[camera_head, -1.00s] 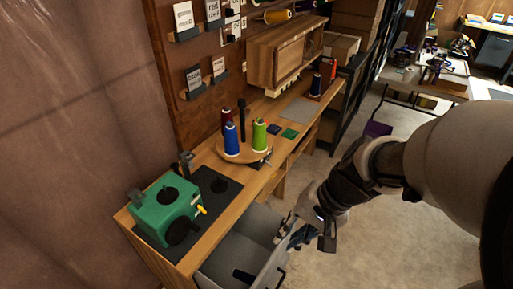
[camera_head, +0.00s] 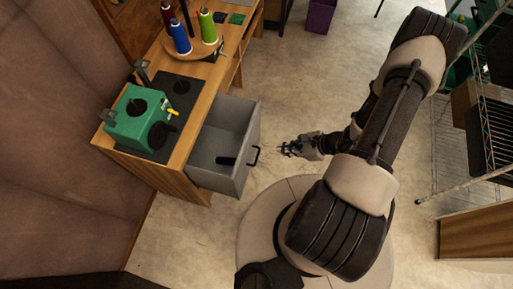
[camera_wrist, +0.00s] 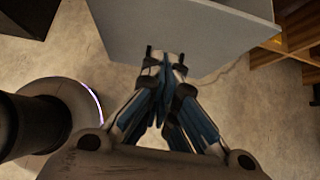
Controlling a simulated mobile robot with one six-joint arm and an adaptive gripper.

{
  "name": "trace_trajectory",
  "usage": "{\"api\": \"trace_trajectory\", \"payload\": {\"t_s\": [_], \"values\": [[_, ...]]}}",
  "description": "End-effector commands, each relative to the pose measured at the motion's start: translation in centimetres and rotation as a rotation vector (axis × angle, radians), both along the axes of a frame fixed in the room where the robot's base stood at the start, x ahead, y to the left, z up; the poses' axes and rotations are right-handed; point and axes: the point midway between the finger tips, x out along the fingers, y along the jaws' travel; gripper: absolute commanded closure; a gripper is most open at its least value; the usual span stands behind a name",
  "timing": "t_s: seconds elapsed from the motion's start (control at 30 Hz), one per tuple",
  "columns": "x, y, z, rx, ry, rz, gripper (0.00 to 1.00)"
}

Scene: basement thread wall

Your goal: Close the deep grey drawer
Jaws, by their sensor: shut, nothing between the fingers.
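The deep grey drawer (camera_head: 241,173) is pulled out from the right side of the wooden workbench (camera_head: 205,115). A black bar handle (camera_head: 254,157) is on its front, and a small dark object (camera_head: 226,160) lies inside. My gripper (camera_head: 284,149) is to the right of the drawer front, apart from the handle in the head view. In the wrist view my gripper (camera_wrist: 165,62) has its fingers together and empty, near the lower edge of the grey drawer panel (camera_wrist: 185,28).
A green machine (camera_head: 138,118) stands on a dark mat on the bench. Blue (camera_head: 180,37) and green (camera_head: 207,27) thread spools stand on a round wooden base. A wire rack (camera_head: 480,130) is at the right. The floor right of the drawer is partly clear.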

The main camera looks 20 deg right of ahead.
Motion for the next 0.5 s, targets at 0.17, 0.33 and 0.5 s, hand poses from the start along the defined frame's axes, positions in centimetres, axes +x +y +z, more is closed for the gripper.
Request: {"api": "trace_trajectory", "payload": {"t_s": [0.17, 0.33, 0.5], "values": [[0.6, 1.2, -1.6, 0.004, 0.003, 0.001, 1.00], [2.0, 3.2, -4.1, 0.003, 0.004, 0.004, 1.00], [3.6, 5.3, -6.7, 0.002, 0.003, 0.004, 1.00]]}}
